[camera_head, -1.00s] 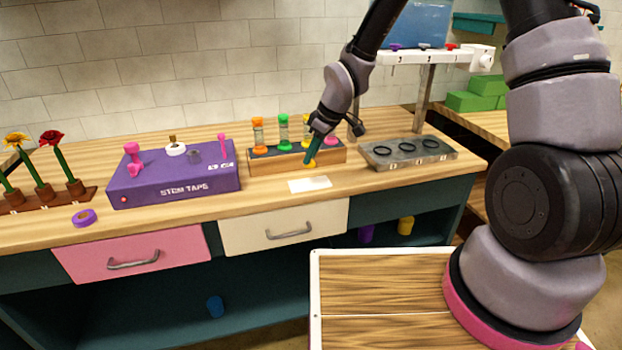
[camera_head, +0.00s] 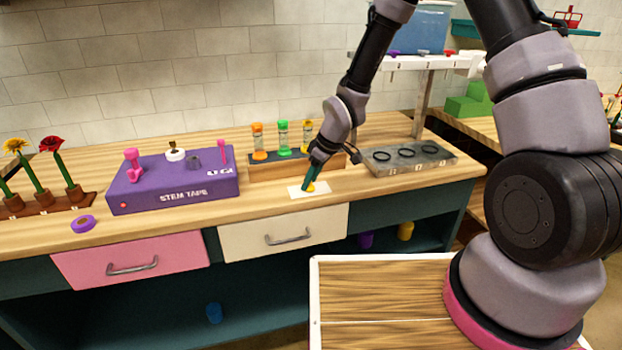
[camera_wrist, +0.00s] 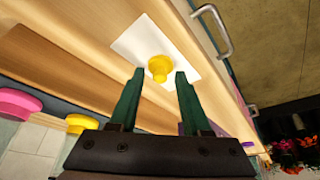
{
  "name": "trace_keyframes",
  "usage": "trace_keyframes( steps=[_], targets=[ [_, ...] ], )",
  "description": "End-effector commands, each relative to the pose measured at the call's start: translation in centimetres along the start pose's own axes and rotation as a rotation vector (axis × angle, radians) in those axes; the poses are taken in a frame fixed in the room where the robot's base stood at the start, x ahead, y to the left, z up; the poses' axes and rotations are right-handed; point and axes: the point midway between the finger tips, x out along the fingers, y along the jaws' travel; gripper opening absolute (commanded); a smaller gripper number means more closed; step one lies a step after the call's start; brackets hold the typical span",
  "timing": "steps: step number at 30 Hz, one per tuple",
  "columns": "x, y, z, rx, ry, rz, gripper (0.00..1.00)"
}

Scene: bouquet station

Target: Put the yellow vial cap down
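The yellow vial cap (camera_wrist: 159,67) is on the white card (camera_wrist: 128,44) near the front of the counter. In the head view the cap (camera_head: 310,187) shows as a small yellow spot at my fingertips, over the card (camera_head: 296,192). My gripper (camera_wrist: 159,74) has its two green fingers on either side of the cap, with a visible gap at each side, so it looks open. In the head view my gripper (camera_head: 308,187) points down at the card. The cap's underside is hidden.
Behind the card is a wooden rack (camera_head: 262,172) with several capped vials. A purple stem tape box (camera_head: 150,190) stands to the left, a grey tray with rings (camera_head: 400,167) to the right. A drawer handle (camera_wrist: 214,30) lies below the counter edge.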

Motion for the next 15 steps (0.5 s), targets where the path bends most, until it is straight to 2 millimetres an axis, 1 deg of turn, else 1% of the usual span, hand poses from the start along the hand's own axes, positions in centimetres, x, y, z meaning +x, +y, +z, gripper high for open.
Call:
trace_keyframes(
  steps=[7,10,13,15],
  targets=[
    [0.0,0.0,0.0,0.000,0.000,0.000,0.47],
    [-0.4,0.0,-0.1,0.001,0.000,0.000,0.47],
    [-1.6,0.1,-0.2,0.001,0.002,0.002,0.47],
    [-2.9,0.1,-0.2,0.001,0.003,0.003,0.47]
  ],
)
